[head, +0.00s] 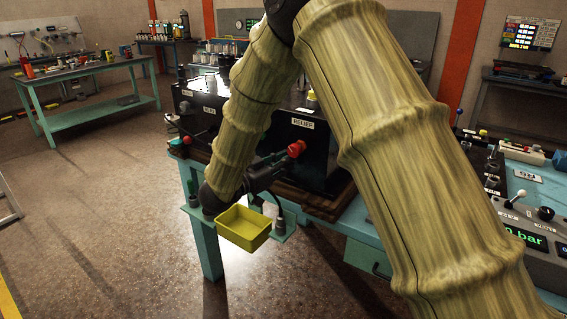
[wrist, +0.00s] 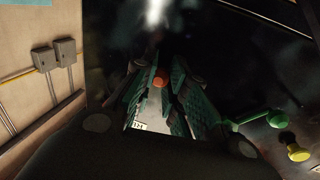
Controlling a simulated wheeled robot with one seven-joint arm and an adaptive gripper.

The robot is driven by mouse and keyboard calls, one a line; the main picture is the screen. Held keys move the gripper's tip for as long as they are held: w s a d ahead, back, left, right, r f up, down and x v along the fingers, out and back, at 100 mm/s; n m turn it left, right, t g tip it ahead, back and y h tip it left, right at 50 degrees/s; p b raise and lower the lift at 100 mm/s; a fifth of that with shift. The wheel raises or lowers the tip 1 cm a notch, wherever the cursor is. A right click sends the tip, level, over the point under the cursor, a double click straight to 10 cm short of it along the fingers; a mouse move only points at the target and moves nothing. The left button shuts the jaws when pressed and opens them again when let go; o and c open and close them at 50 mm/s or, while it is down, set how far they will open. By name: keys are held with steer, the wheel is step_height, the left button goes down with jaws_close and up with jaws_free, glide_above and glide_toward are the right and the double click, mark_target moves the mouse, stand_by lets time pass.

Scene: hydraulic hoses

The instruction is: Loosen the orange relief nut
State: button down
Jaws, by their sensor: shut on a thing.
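The orange relief nut (head: 296,148) shows red-orange on the front of the dark block, just below the RELIEF label (head: 303,123). My gripper (head: 284,157) reaches it from the lower left, with its fingertips at the nut. In the wrist view the round orange end of the nut (wrist: 160,78) sits between the teal-padded fingers of my gripper (wrist: 158,88), which are closed around it. The fingers hide the nut's sides and its seat.
A yellow bin (head: 243,228) sits below my gripper at the bench edge. My arm covers much of the dark block. A gauge console reading in bar (head: 530,240) stands at right. Open floor lies left.

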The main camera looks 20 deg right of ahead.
steer(key=shift+s+p, duration=0.1)
steer(key=shift+p, duration=0.2)
steer(key=n+p, duration=0.1)
steer(key=s+d+n+p, duration=0.1)
steer(key=n, duration=0.1)
steer(key=n+p, duration=0.1)
steer(key=p, duration=0.1)
steer(key=shift+s+d+f+n+t+h, duration=0.15)
steer(key=shift+s+f+n+t+h, duration=0.15)
steer(key=shift+f+n, duration=0.1)
steer(key=shift+s+d+f+n+t+p, duration=0.1)
steer(key=shift+s+d+n+t+p, duration=0.25)
steer(key=shift+n+p, duration=0.55)
steer(key=shift+s+d+f+n+t+p, duration=0.15)
steer(key=shift+s+d+n+p, duration=0.25)
steer(key=shift+n, duration=0.9)
steer(key=shift+s, duration=0.1)
steer(key=c, duration=1.4)
jaws_free()
steer(key=shift+o, duration=0.2)
steer(key=shift+a, duration=0.1)
glide_toward(306, 164)
steer(key=v, duration=0.6)
steer(key=shift+f, duration=0.15)
